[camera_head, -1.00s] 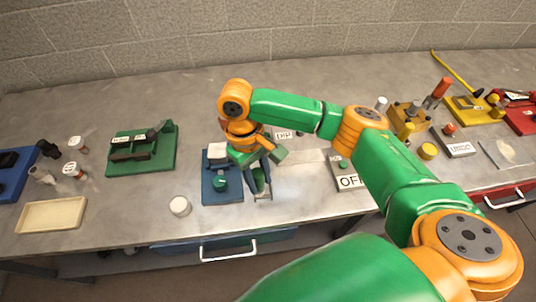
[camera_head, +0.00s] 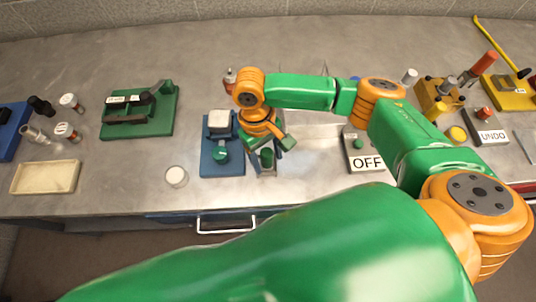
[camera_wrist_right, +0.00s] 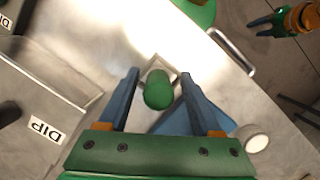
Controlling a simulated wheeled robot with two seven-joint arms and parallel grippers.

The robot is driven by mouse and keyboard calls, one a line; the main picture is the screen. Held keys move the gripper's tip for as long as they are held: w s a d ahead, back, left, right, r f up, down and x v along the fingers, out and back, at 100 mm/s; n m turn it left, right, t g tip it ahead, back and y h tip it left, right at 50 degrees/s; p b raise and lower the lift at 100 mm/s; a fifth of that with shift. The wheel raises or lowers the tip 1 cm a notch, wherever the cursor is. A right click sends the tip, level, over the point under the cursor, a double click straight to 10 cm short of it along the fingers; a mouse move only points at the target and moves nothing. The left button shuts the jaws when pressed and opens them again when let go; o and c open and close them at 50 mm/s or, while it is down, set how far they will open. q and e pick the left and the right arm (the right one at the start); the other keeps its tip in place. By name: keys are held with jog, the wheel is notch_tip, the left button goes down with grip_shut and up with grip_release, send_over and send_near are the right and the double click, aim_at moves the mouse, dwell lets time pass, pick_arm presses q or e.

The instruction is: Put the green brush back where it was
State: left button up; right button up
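The green brush (camera_head: 267,157) shows as a rounded green top standing by a small square holder, right of a blue base (camera_head: 208,168). It also shows in the right wrist view (camera_wrist_right: 158,92), between my two blue fingers with a gap on each side. My right gripper (camera_head: 266,166) is open around the brush and reaches down from above; its fingers partly hide the brush in the head view. Whether the brush sits in the holder is hard to tell. My left gripper (camera_wrist_right: 268,26) shows small at the top right of the right wrist view, apparently open and empty, away from the brush.
A round white piece (camera_head: 176,176) stands left of the blue base. A green fixture (camera_head: 138,118) and a cream tray (camera_head: 45,177) are further left. An OFF button box (camera_head: 362,150) is at the right. The bench's front edge and a drawer handle (camera_head: 227,230) are close.

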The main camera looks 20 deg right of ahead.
jog(key=v, duration=1.2)
jog(key=shift+b, duration=0.45)
jog(key=shift+r, duration=0.1)
